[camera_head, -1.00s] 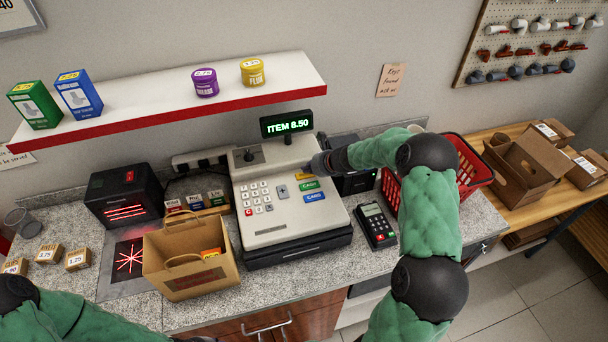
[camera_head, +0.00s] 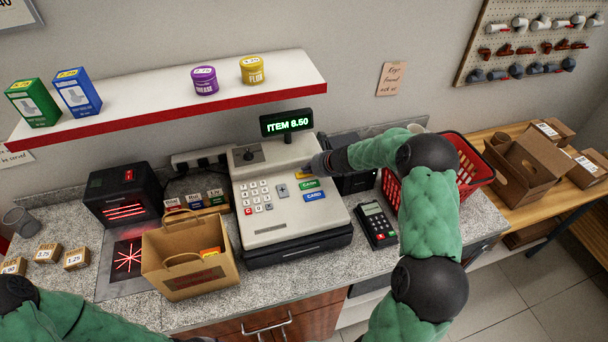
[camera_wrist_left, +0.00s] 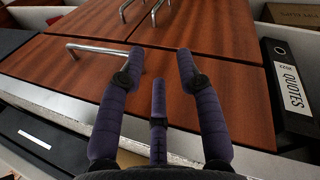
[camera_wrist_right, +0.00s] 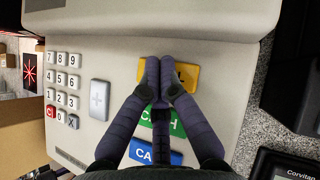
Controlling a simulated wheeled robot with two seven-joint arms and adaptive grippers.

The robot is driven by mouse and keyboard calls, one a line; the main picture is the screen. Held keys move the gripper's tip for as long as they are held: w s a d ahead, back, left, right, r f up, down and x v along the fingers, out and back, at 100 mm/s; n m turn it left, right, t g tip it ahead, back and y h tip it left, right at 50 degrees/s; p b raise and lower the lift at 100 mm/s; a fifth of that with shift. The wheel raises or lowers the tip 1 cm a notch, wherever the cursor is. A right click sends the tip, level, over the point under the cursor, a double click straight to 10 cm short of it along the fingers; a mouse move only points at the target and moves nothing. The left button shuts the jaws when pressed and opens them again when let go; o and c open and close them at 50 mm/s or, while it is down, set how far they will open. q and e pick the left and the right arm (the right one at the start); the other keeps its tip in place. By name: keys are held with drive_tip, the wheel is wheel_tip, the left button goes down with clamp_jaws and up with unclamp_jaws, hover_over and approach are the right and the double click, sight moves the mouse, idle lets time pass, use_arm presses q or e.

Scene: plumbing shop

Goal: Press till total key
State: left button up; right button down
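The till (camera_head: 285,215) stands on the counter, and its display (camera_head: 286,123) reads ITEM 8.50. In the right wrist view the yellow key (camera_wrist_right: 185,74) is partly covered by my right gripper (camera_wrist_right: 159,66), whose fingertips are together with nothing between them. The tips are over or at the key; I cannot tell if they touch it. The green CASH key (camera_wrist_right: 176,122) and blue CARD key (camera_wrist_right: 155,152) lie nearer the wrist. The grey plus key (camera_wrist_right: 99,100) is left of them. My left gripper (camera_wrist_left: 158,68) is open and empty, in front of the wooden cabinet doors.
A paper bag (camera_head: 165,250) with an item inside stands left of the till. A scanner (camera_head: 122,194) stands behind the bag. A card terminal (camera_head: 376,225) and a red basket (camera_head: 468,165) are on the right. A shelf (camera_head: 140,100) hangs above.

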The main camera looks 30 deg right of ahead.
drive_tip(key=shift+f, duration=0.15)
idle(0.4)
drive_tip(key=shift+r+p, duration=0.35)
drive_tip(key=shift+r, duration=0.2)
wheel_tip(320, 180, up, 6)
drive_tip(key=p, duration=0.5)
idle(0.4)
idle(0.7)
